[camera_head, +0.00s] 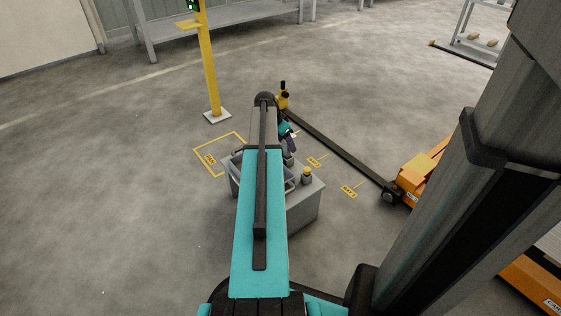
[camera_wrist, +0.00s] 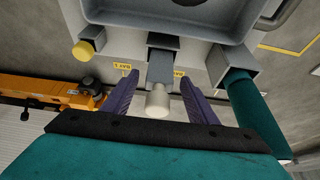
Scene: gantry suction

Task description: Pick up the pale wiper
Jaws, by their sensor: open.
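The pale wiper (camera_wrist: 157,102) shows a pale, rounded cylindrical end in the wrist view, sticking out of a grey square holder (camera_wrist: 161,66). The rest of it is hidden. My gripper (camera_wrist: 160,82) is open, with one purple finger on each side of the pale end and holder. Gaps show between the fingers and the pale end, so nothing is gripped. In the head view my gripper (camera_head: 291,143) is by the far side of the grey stand (camera_head: 305,207). I cannot make out the pale wiper there.
A yellow-ended item (camera_wrist: 83,50) and a teal cylinder (camera_wrist: 249,108) sit in grey holders on either side. A grey basin (camera_wrist: 170,14) is close above in the wrist view. An orange machine (camera_head: 420,172) stands right of the stand, a yellow post (camera_head: 208,65) behind. Open floor lies left.

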